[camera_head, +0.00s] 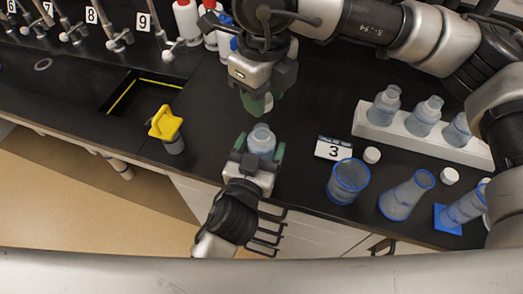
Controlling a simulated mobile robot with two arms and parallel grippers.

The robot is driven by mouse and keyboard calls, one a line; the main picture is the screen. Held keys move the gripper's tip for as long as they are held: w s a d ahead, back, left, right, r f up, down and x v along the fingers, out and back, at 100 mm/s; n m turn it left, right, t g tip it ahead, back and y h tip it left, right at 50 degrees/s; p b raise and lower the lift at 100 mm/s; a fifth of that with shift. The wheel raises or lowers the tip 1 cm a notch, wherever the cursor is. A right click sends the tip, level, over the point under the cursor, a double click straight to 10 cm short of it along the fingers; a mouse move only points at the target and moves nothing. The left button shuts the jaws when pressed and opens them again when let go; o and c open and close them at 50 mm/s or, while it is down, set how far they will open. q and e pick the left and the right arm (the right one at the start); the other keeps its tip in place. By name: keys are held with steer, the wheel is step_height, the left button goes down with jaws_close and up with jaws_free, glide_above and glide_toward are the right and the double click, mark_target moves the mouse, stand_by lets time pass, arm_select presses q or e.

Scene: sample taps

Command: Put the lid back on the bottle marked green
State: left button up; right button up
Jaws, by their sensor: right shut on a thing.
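A clear, bluish open-topped bottle (262,140) is upright near the front edge of the dark bench. My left gripper (260,150) has its green fingers on either side of this bottle; I cannot tell whether they press on it. My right gripper (258,104) is just above the bottle, apart from it, shut on a small pale thing (268,102) that looks like a lid, mostly hidden by the fingers. No green mark shows on the bottle.
To the right are a white rack (364,128) with several bottles, a sign "3" (333,149), a loose white lid (372,155), a beaker (348,182) and a flask (407,195). A yellow-topped object (166,124) stands left, beside the sink (140,95).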

mark_target(263, 130)
arm_select(q)
steer(key=c, duration=1)
arm_select(e)
steer(key=shift+f, duration=2.5)
steer(key=shift+f, duration=0.1)
steer(key=shift+f, duration=0.8)
steer(key=shift+f, duration=0.55)
